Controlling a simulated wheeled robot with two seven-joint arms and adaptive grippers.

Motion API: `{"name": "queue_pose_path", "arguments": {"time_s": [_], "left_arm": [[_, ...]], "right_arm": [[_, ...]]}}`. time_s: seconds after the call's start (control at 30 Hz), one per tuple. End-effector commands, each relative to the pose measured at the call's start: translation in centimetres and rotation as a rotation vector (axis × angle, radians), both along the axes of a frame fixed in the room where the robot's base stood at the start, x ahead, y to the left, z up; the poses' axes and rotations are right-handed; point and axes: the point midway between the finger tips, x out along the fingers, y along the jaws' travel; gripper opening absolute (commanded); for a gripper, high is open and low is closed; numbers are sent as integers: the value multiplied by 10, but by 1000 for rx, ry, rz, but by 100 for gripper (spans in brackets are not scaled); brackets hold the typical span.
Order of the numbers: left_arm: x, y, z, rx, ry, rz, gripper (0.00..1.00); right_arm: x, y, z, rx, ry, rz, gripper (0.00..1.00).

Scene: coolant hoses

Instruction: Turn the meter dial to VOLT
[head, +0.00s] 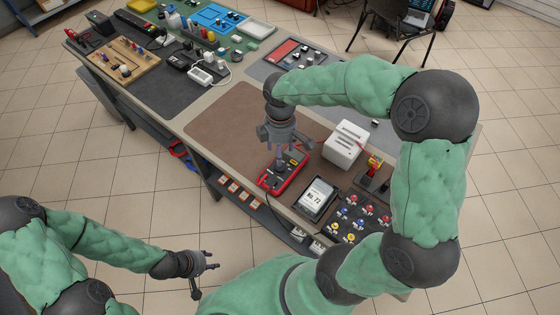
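The meter (270,184) is red with a dark face and lies on the brown mat near the table's front edge. My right gripper (280,154) comes down over the meter with its fingers at the meter's upper part. The gripper hides the dial, so I cannot read its setting or tell whether the fingers hold it. My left gripper (207,279) is away from the table, over the floor at the lower left. Its fingers are spread and empty.
A white box (345,143) stands right of the meter. A display unit (317,198) and a panel of coloured knobs (358,217) are nearer me. The brown mat (226,122) is clear left of the meter. Tools and trays crowd the table's far left.

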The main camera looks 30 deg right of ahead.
Motion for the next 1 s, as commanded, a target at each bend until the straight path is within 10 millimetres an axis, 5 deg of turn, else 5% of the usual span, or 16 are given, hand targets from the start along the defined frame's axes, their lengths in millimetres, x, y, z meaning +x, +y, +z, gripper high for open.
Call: {"name": "queue_pose_path", "arguments": {"time_s": [0.4,0.87,1.0], "left_arm": [[0,0,-25,0,0,0,40],[0,0,-27,0,-1,0,40],[0,0,-27,0,-1,0,40]], "right_arm": [[-3,2,-69,1,2,-1,59],[-3,2,-80,1,-1,-1,59],[-3,2,-80,1,-1,-1,25]]}}
